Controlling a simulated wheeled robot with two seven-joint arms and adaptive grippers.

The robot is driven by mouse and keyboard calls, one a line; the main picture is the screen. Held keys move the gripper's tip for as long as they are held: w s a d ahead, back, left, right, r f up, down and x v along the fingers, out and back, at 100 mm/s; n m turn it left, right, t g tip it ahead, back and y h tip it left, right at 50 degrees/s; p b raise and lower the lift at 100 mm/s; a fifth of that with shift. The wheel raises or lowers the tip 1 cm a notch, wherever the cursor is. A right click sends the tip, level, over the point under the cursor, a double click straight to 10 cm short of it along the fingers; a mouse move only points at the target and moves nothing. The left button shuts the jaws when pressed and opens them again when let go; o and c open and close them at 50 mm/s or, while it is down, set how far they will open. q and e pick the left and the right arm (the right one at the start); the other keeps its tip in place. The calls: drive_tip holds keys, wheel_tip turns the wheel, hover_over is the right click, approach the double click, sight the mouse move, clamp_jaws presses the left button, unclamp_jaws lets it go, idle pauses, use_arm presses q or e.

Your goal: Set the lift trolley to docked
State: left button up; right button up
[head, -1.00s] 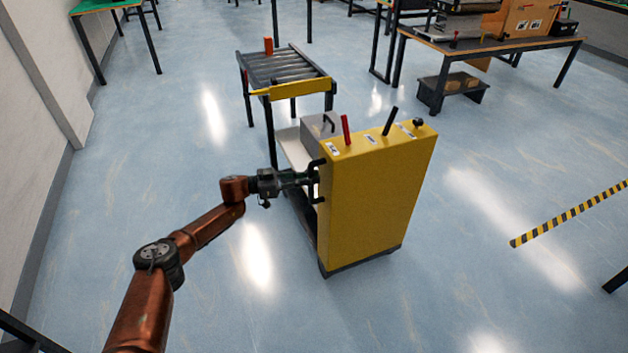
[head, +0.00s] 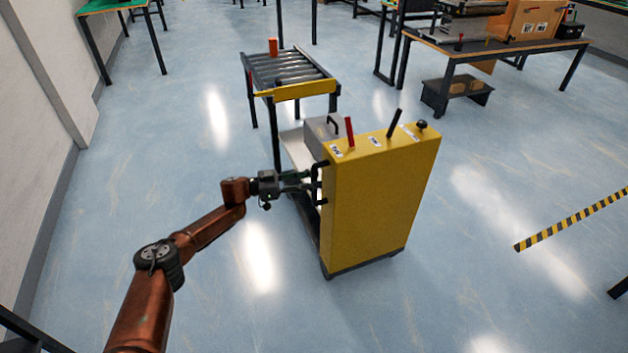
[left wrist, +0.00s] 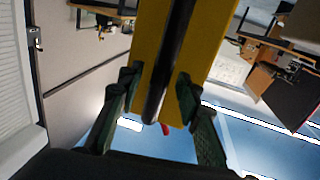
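The lift trolley (head: 375,210) stands upright on the floor in the head view, with a tall yellow body. On its top are a red lever (head: 349,132), a black lever (head: 393,123) and a black knob (head: 421,125). A black handle bar (head: 320,186) is on its left side. My left gripper (head: 303,181) is at this bar. In the left wrist view its green fingers (left wrist: 158,92) stand apart on either side of the bar (left wrist: 170,70), with gaps showing. The trolley's far end is near the roller conveyor (head: 288,70); whether they touch is hidden. My right gripper is out of view.
A grey box (head: 324,139) with a black handle sits behind the yellow body. An orange block (head: 273,46) is at the conveyor's far end. A workbench (head: 490,45) stands at the back right, and a striped yellow-black bar (head: 572,219) is at the right. The floor around the trolley is clear.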

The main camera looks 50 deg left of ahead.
use_arm(q)
drive_tip(key=v, duration=1.1)
drive_tip(key=shift+f, duration=0.1)
